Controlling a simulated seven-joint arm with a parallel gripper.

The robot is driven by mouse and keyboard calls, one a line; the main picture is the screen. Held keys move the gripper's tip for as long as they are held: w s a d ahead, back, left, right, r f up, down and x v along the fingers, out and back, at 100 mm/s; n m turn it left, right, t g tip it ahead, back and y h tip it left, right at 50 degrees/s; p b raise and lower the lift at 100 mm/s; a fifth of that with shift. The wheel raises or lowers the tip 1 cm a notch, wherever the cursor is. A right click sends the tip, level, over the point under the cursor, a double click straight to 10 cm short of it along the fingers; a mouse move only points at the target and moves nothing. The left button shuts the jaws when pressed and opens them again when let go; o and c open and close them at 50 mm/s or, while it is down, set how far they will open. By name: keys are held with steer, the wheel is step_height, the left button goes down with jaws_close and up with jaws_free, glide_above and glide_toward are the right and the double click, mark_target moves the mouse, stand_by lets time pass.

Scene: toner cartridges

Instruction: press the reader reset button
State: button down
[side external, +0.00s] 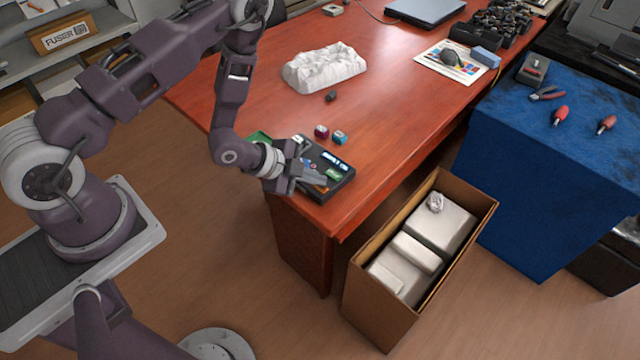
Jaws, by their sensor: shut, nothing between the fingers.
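The reader is a dark box (343,184) at the near left corner of the red-brown table. Its top shows a lit blue-white display (335,161) and a green patch (333,174). My gripper (322,179) is shut and empty, its fingertips pointing right over the near left part of the reader. I cannot tell whether the fingertips touch it. The reset button cannot be made out; the gripper hides part of the reader's top. A small orange spot shows beside the fingers.
Two small cartridges, one dark red (321,131) and one teal (340,137), lie behind the reader. A crumpled white bundle (325,67) sits farther back. An open cardboard box (385,310) with white packages stands on the floor. The table's middle (410,110) is clear.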

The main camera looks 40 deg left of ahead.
mark_target(316, 188)
steer(key=shift+r, duration=0.85)
steer(key=shift+r, duration=0.15)
steer(key=shift+r, duration=2.4)
